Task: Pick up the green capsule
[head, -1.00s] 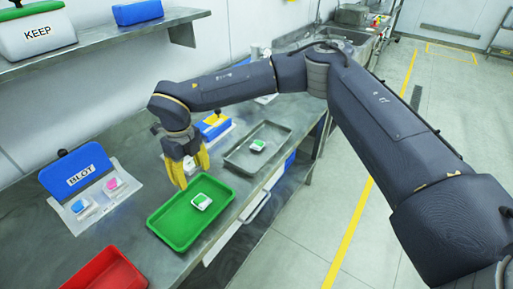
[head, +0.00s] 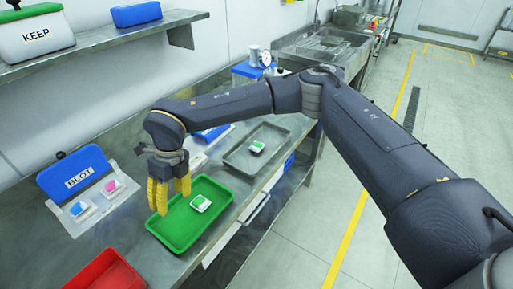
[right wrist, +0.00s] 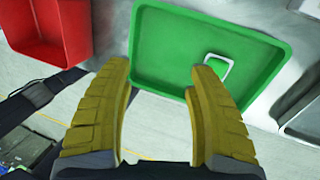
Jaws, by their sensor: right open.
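A green capsule (head: 201,202) in a small white square holder lies in the green tray (head: 172,241), right of the tray's middle. The right wrist view shows the same green patch in its white frame (right wrist: 216,68). Another green piece in a white holder (head: 257,146) lies in the grey tray (head: 236,159); I cannot tell which one is meant. My right gripper (head: 172,203) has yellow fingers spread apart, empty, over the left part of the green tray. In the right wrist view the capsule is just beyond the right fingertip. My left gripper is not in view.
A red tray (head: 106,270) is at the front left. A blue-lidded BLOT box (head: 76,172) with blue and pink pieces stands at left. A blue item (head: 213,133) lies behind my right wrist.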

